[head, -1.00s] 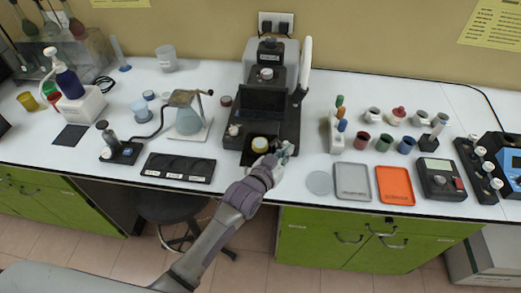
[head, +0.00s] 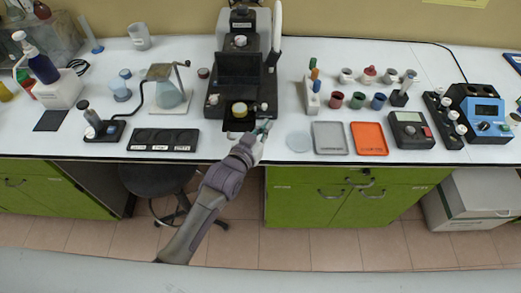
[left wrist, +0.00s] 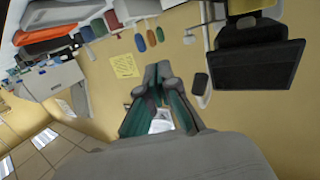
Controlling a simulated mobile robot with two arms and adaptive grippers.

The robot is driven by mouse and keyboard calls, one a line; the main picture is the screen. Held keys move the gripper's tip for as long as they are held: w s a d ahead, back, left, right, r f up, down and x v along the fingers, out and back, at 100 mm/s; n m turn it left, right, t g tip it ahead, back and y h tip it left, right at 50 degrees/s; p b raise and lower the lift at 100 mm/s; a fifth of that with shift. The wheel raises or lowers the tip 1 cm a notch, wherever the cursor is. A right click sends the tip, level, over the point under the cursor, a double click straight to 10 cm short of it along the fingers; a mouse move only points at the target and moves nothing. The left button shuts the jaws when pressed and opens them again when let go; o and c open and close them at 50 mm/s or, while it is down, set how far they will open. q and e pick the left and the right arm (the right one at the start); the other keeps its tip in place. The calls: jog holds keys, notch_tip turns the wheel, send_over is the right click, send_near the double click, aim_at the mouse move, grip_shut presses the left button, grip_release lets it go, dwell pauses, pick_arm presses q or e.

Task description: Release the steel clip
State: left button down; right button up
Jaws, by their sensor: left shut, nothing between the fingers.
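My left gripper (head: 262,128) is at the front right corner of the black instrument (head: 214,97), near the table's front edge. In the left wrist view the fingers (left wrist: 158,80) are together with nothing between them. My right gripper is not in view.
A clear round disc (head: 298,142), a grey tray (head: 330,138) and an orange tray (head: 369,139) lie right of my gripper. A black rack (head: 163,140) lies to the left. A dark stool (head: 158,180) stands below the table edge.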

pick_arm(q)
jog(key=s+b, duration=0.1)
jog(key=s, duration=0.5)
jog(key=shift+s+a+r+b, duration=0.3)
jog(key=shift+s+a, duration=0.05)
jog(key=shift+s, duration=0.05)
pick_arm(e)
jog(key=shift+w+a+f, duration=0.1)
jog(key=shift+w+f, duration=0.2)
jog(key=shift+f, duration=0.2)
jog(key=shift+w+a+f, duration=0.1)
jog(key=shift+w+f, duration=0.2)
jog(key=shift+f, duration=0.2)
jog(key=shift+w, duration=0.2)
